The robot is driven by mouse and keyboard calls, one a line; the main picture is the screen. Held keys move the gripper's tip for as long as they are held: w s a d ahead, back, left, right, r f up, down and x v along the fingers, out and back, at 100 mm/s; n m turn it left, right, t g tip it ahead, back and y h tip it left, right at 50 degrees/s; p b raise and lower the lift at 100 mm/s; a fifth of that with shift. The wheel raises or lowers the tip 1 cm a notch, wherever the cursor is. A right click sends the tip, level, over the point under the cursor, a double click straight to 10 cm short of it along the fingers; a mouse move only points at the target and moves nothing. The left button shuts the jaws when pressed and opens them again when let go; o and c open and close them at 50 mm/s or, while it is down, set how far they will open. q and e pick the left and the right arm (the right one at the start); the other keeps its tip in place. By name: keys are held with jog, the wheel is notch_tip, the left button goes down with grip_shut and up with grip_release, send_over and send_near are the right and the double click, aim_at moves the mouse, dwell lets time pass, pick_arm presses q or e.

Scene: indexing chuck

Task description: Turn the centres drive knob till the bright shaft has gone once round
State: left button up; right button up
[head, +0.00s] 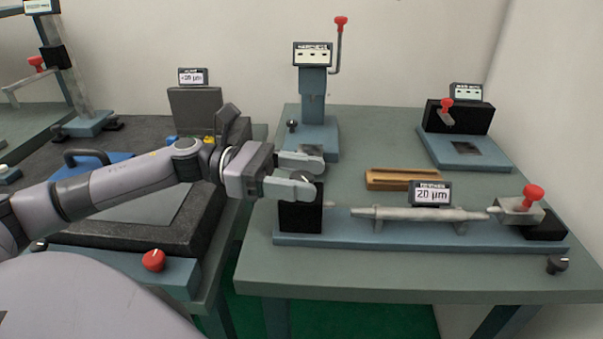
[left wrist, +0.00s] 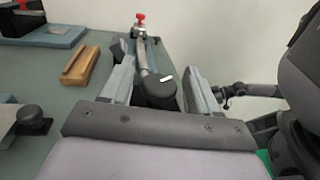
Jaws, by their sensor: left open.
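The drive knob (left wrist: 160,90) is a dark round knob with a white mark, seen in the left wrist view. My left gripper (left wrist: 159,88) is open, with one finger on each side of the knob. I cannot tell whether either finger touches it. In the head view my left gripper (head: 306,174) is just above the black headstock block (head: 300,218), and its fingers largely hide the knob. In the left wrist view, my right gripper (left wrist: 230,94) appears small.
The tailstock with a red knob (head: 533,193) stands at the right end of the blue base (head: 400,240). A wooden block (head: 400,180) lies behind the shaft. A press-like stand (head: 313,90) is behind the headstock. A black knob (head: 557,264) is at the front right.

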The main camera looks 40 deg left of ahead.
jog(key=shift+s+f, duration=0.1)
jog(key=shift+f, duration=0.05)
pick_arm(q)
jog(key=c, duration=1)
jog(key=shift+o, duration=0.2)
jog(key=shift+t, duration=0.3)
jog(key=shift+n+t+y, duration=0.4)
jog(key=shift+n+t, duration=0.1)
jog(key=shift+n, duration=0.1)
jog(key=shift+r+n+t+y+p, duration=0.15)
jog(key=shift+n+t+y+p, duration=0.5)
jog(key=shift+n+t, duration=0.35)
jog(key=shift+n+t+y+p, duration=0.55)
jog(key=shift+t+p, duration=0.1)
jog(key=shift+t, duration=0.15)
jog(key=shift+t+y, duration=0.3)
jog(key=shift+t, duration=0.1)
jog(key=shift+n, duration=0.25)
pick_arm(e)
jog(key=shift+s+d+r, duration=0.1)
jog(key=shift+d+r, duration=0.05)
jog(key=shift+r, duration=0.3)
jog(key=shift+s+d+r, duration=0.1)
jog(key=shift+d+r, duration=0.05)
jog(key=shift+r, duration=0.3)
